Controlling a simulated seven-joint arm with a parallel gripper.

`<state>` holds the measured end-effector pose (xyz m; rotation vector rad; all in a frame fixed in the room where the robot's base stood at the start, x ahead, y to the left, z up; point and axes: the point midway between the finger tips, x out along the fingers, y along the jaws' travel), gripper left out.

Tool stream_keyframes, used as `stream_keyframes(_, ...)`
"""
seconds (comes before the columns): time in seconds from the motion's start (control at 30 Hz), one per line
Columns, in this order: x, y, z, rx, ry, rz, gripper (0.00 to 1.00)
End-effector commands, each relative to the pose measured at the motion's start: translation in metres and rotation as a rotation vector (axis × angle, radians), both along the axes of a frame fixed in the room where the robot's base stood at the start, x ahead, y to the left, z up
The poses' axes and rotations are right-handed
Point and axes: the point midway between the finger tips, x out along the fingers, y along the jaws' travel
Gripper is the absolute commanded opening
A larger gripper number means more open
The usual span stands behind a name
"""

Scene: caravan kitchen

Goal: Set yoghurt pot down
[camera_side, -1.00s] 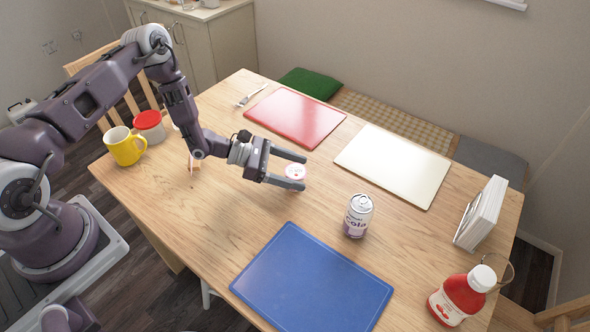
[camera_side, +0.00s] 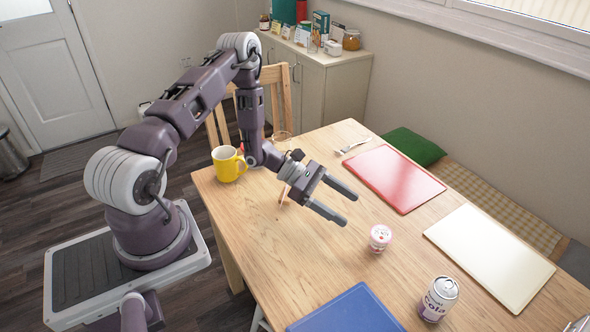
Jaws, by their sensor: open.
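The yoghurt pot (camera_side: 380,238), small and white with a pink-and-red lid, stands upright on the wooden table (camera_side: 285,235), between the red board and the blue board. My gripper (camera_side: 344,207) is open and empty. Its two fingers are apart, up and to the left of the pot in the picture, and do not touch it.
A red board (camera_side: 395,178), a white board (camera_side: 490,256) and a blue board (camera_side: 345,312) lie on the table. A cola can (camera_side: 438,298) stands right of the pot. A yellow mug (camera_side: 228,164) is at the left edge. A fork (camera_side: 353,146) lies at the back.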

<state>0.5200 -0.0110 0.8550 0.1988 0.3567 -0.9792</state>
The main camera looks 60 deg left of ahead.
Motion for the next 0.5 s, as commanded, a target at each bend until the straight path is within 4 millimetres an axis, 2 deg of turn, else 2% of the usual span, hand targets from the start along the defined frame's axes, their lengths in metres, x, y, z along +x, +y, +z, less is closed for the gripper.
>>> stream_keyframes(0.07, 0.003, -0.009, 0.025, 0.033, -0.051, -0.075, 0.73)
stream_keyframes(0.17, -0.003, -0.035, 0.089, 0.134, -0.180, -0.294, 0.73)
stream_keyframes(0.2, -0.012, -0.050, 0.119, 0.192, -0.242, -0.406, 0.73)
stream_keyframes(0.23, -0.022, -0.060, 0.139, 0.238, -0.287, -0.492, 0.73)
stream_keyframes(0.3, -0.051, -0.081, 0.182, 0.364, -0.389, -0.691, 0.73)
stream_keyframes(0.37, -0.083, -0.095, 0.214, 0.493, -0.476, -0.864, 0.73)
stream_keyframes(0.4, -0.106, -0.101, 0.231, 0.588, -0.534, -0.976, 0.73)
stream_keyframes(0.5, -0.164, -0.102, 0.263, 0.864, -0.669, -1.224, 0.73)
